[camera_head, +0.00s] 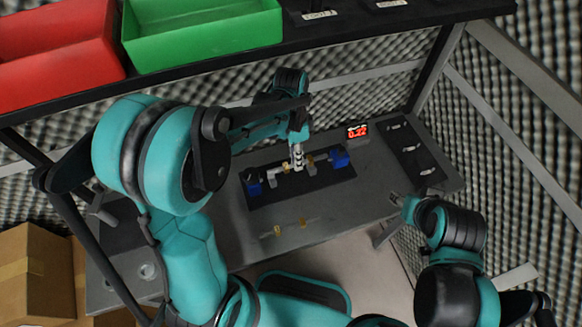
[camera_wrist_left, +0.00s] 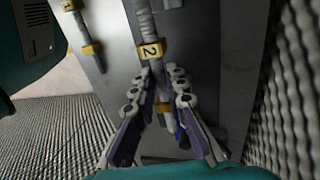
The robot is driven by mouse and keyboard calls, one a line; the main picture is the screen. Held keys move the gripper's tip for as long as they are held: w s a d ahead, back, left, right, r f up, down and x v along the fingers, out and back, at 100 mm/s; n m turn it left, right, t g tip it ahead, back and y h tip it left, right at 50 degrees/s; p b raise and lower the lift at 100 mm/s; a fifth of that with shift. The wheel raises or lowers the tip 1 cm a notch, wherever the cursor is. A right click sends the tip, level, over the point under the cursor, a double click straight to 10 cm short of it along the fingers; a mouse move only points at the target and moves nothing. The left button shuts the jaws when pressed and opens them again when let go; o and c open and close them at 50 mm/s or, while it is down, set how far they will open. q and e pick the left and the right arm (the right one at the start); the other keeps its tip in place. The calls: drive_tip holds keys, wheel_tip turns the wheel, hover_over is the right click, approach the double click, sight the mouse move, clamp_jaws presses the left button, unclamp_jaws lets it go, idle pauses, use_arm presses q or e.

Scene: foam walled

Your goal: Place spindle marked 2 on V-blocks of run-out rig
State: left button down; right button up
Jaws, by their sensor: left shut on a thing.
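The spindle marked 2 (camera_wrist_left: 149,50) is a grey stepped shaft with yellow bands, one bearing the number 2. My left gripper (camera_wrist_left: 157,78) is shut on it, with a finger on each side of the shaft. In the head view, my left gripper (camera_head: 297,166) is over the middle of the run-out rig (camera_head: 298,190), a dark base with blue end blocks. The spindle (camera_head: 310,160) lies along the rig there; I cannot tell whether it touches the V-blocks, which the gripper partly hides. My right gripper (camera_head: 396,200) is at the table's right edge, apart from the rig, too small to read.
A second spindle with yellow bands (camera_head: 278,230) lies on the table (camera_head: 335,215) in front of the rig. A red display (camera_head: 357,131) reads 0.22 behind the rig. A dark slotted panel (camera_head: 420,160) is at right. Red (camera_head: 60,62) and green (camera_head: 205,38) bins sit on the overhead shelf.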

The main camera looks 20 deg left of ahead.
use_arm(q)
drive_tip(key=shift+w+a+f, duration=0.15)
drive_tip(key=shift+a+f, duration=0.4)
drive_tip(key=shift+a, duration=0.3)
drive_tip(key=shift+a+f, duration=0.1)
drive_tip(key=shift+f, duration=0.1)
wheel_tip(320, 180, down, 4)
drive_tip(key=shift+r+b, duration=0.15)
drive_tip(key=shift+b, duration=0.75)
drive_tip(key=shift+r, duration=0.1)
drive_tip(key=c, duration=2)
unclamp_jaws()
drive_tip(key=shift+f, duration=0.25)
drive_tip(key=o, duration=0.4)
drive_tip(key=shift+o, duration=0.2)
drive_tip(key=shift+r, duration=0.1)
